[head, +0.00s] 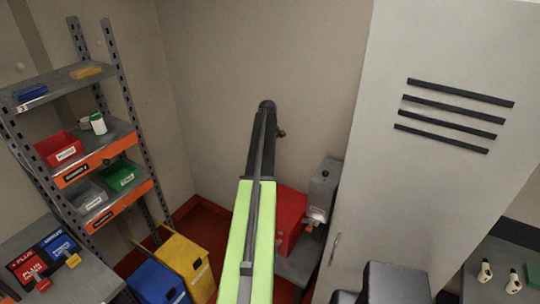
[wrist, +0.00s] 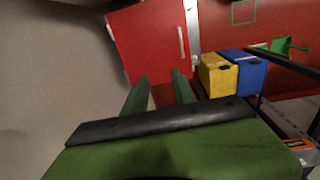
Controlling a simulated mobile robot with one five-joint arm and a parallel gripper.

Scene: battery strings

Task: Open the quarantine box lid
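The red box, which I take to be the quarantine box, stands low against the back wall in the head view (head: 291,212), partly hidden behind my arm. In the wrist view its flat red face (wrist: 146,42) fills the upper middle, with a pale bar handle (wrist: 181,43) near its right edge. It looks shut. My gripper (wrist: 160,76) is open, its two dark green fingers apart with nothing between them. The fingertips point at the lower edge of the red face, below the handle; whether they touch it I cannot tell. The fingers cannot be made out in the head view.
Yellow (head: 186,262) and blue (head: 156,283) bins stand on the floor left of my arm. A shelf rack (head: 103,133) with small trays is at the left. A grey unit (head: 324,184) and a tall pale cabinet (head: 420,185) stand close on the right.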

